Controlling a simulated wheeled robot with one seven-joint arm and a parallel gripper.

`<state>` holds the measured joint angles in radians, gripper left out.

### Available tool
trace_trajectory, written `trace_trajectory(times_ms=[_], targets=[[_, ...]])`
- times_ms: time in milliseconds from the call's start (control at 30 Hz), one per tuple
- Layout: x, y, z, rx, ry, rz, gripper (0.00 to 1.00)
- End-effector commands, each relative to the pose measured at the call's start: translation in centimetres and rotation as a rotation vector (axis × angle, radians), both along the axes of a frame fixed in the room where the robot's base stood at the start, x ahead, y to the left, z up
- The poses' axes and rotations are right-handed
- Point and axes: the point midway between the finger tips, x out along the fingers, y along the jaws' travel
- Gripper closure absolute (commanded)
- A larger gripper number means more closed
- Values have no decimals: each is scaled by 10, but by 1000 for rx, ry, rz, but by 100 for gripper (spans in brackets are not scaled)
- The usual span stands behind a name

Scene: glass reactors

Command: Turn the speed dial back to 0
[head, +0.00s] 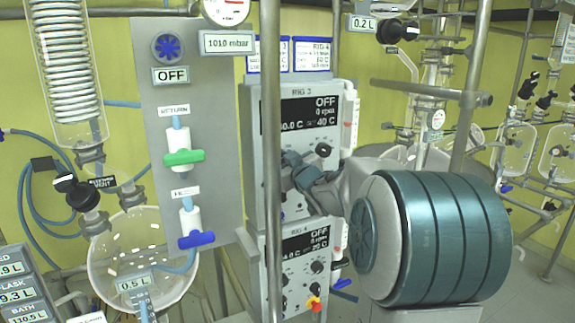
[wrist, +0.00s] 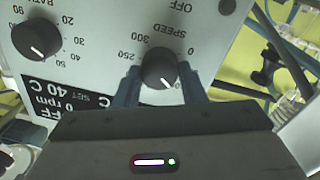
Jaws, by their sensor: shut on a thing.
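The speed dial (wrist: 160,68) is a round black knob under the word SPEED on the Rig 3 control panel (head: 347,105). The wrist view shows it upside down. My gripper (wrist: 160,86) is shut on it, one finger on each side. The dial's white mark points to the lower right in the wrist view; the printed 0 is at the upper right. The display (head: 310,112) reads OFF, 0 rpm, 40 C. In the head view my gripper (head: 300,170) covers the speed dial.
The bath dial (wrist: 35,40) is beside the speed dial. The Rig 4 panel (head: 305,265) is below, with a red-yellow knob (head: 315,303). A vertical grey pole (head: 270,120) stands before the panels' left edge. Glassware (head: 140,260) is at left.

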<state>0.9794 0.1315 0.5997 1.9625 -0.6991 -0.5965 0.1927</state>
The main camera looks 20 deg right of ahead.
Motion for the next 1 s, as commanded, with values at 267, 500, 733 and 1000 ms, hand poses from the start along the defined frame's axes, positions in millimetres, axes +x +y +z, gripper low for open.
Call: trace_trajectory(times_ms=[267, 500, 733, 1000], targets=[[0, 1, -6, -243, -11, 0, 86], [0, 2, -6, -472, -18, 1, 86], [0, 2, -7, -690, -25, 0, 86], [0, 1, -7, -946, -33, 0, 86]])
